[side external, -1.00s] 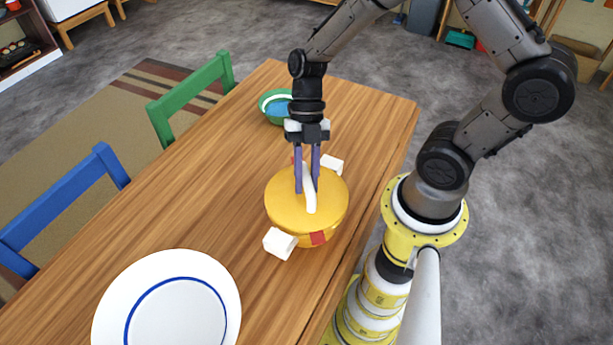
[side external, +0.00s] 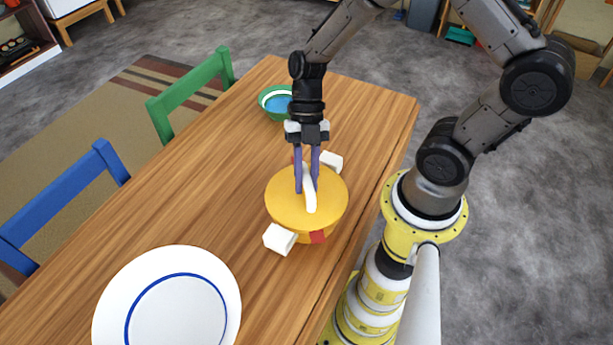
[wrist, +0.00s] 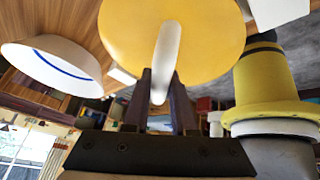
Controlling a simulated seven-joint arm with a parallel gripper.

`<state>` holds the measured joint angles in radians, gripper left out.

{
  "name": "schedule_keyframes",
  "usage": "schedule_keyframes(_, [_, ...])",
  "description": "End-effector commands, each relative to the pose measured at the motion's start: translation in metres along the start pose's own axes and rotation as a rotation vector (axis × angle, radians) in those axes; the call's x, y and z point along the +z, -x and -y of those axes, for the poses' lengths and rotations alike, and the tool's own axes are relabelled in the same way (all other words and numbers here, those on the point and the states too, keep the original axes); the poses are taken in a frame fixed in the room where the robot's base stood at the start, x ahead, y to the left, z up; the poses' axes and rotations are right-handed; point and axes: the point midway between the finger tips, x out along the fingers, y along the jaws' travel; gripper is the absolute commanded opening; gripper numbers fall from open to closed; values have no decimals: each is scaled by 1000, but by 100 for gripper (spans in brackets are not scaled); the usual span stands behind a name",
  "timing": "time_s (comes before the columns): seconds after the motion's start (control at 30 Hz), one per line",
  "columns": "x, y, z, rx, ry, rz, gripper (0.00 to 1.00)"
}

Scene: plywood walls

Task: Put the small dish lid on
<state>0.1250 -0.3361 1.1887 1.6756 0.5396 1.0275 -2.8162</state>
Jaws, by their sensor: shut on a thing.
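The lid (side external: 285,211) is a round yellow disc with a white bar handle (side external: 310,204). It fills the top middle of the wrist view (wrist: 130,40). My gripper (side external: 306,190) is shut on the handle, one purple finger on each side. The lid is level over a yellow dish (side external: 304,238) with white block handles (side external: 280,239) and a red patch (side external: 317,237). The lid hides the dish's rim and inside. I cannot tell whether the lid touches the rim or hovers just above it.
A white plate with a blue ring (side external: 170,255) lies at the near left of the wooden table (side external: 165,215). A green bowl, blue inside (side external: 268,116), stands behind my gripper. A green chair (side external: 190,95) and a blue chair (side external: 60,205) line the left edge. The table's middle is clear.

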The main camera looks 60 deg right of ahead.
Motion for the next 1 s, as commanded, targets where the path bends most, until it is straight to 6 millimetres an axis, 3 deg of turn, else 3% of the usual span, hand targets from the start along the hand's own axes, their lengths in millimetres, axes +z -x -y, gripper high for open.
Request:
schedule_keyframes(0.3, [1, -2, 0, 0, 0, 0, 0])
schedule_keyframes(0.33, [1, -2, 0, 0, 0, 0, 26])
schedule_keyframes(0.53, [1, -2, 0, 0, 0, 0, 59])
schedule_keyframes(0.83, [1, -1, 1, 0, 0, 0, 59])
schedule_keyframes(1.0, [2, 15, 0, 3, 1, 2, 59])
